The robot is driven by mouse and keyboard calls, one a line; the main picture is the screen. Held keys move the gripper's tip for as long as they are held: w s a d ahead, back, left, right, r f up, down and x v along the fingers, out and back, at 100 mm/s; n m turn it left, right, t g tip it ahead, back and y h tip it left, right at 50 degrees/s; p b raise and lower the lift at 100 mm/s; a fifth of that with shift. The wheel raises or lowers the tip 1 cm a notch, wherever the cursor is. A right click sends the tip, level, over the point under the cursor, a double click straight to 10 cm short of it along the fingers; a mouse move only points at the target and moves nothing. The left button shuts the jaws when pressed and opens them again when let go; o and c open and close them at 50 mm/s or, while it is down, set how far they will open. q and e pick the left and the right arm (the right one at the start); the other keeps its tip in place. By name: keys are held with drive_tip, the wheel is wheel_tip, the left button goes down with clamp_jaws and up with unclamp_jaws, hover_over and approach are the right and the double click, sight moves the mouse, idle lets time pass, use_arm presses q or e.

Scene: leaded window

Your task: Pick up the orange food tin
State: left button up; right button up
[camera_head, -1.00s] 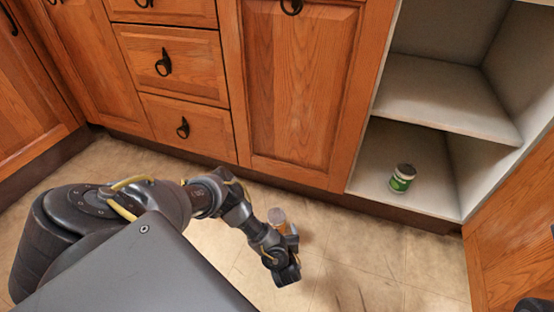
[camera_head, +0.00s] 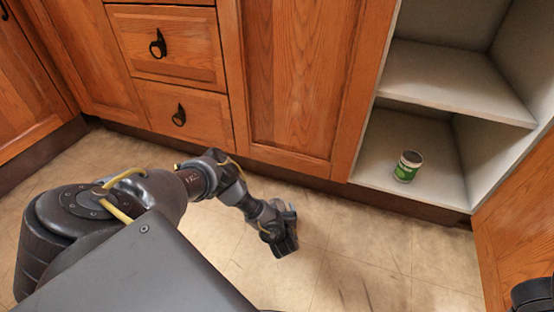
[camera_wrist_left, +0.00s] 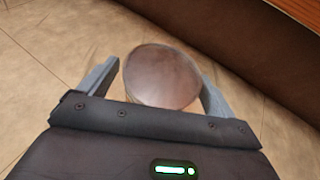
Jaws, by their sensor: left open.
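A tin with a round, dull grey-brown top (camera_wrist_left: 162,77) stands between the two fingers of my left gripper in the left wrist view. Its side colour is hidden there, so I cannot confirm that it is orange. My left gripper (camera_head: 288,212) is low over the floor in front of the cabinets, and its jaws are open, one finger on each side of the tin. Contact with the fingers is not clear. In the head view the gripper hides the tin. My right gripper does not show clearly.
A green and white tin (camera_head: 408,166) stands on the bottom shelf of the open cabinet (camera_head: 440,184). Wooden cabinet fronts (camera_head: 290,75) rise behind my left gripper. An open wooden door (camera_head: 520,220) is at the right. The tiled floor (camera_head: 350,245) between is clear.

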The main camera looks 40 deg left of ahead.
use_arm(q)
drive_tip(key=shift+r, duration=0.1)
drive_tip(key=c, duration=1.4)
